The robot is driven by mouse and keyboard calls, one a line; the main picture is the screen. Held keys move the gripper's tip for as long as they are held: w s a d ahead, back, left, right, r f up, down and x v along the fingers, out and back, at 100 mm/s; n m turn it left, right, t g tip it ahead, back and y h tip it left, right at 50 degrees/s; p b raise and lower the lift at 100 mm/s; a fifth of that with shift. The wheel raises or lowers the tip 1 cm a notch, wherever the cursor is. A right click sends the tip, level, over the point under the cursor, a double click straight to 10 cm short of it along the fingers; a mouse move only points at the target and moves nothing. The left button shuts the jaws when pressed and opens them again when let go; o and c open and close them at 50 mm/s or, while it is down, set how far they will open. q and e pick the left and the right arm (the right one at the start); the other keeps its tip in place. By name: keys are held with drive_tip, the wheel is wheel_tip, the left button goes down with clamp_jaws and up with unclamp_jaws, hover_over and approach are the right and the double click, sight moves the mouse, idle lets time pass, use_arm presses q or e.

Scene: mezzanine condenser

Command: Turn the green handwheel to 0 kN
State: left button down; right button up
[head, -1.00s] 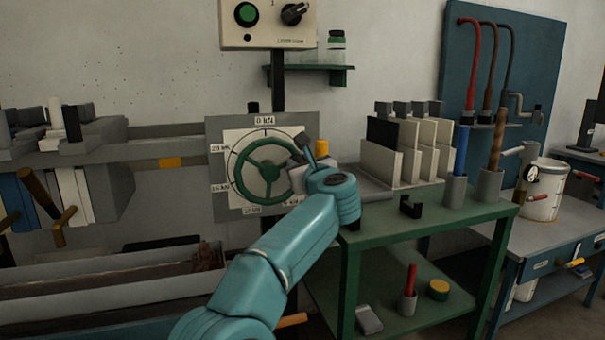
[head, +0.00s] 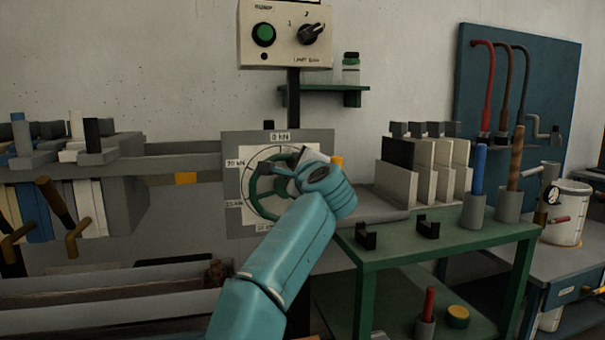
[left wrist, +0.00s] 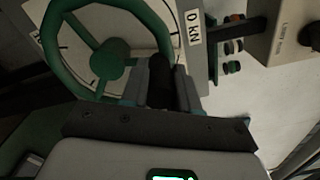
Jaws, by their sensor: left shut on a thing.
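The green handwheel (head: 256,190) is mounted on a square grey panel with a white dial, below a "0 kN" label (head: 281,136). My left gripper (head: 287,171) covers the wheel's upper right part in the head view. In the left wrist view the wheel's hub and spokes (left wrist: 97,65) show at upper left, and the "0 kN" label (left wrist: 193,28) is just beyond the fingers. My left gripper (left wrist: 160,92) is shut on a dark handle (left wrist: 160,84) at the wheel's rim. The pointer and the exact reading are hidden. My right gripper is not in view.
A control box (head: 287,35) with a green button and black knob hangs above the panel. A green bench (head: 440,240) with upright plates and tool holders stands to the right. Gripping levers (head: 60,210) stick out at left.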

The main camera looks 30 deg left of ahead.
use_arm(q)
drive_tip(key=shift+s+a+n+b, duration=0.35)
drive_tip(key=shift+s+n, duration=0.05)
drive_tip(key=shift+n, duration=0.6)
drive_tip(key=c, duration=0.8)
unclamp_jaws()
drive_tip(key=shift+s, duration=0.1)
drive_tip(key=shift+c, duration=0.2)
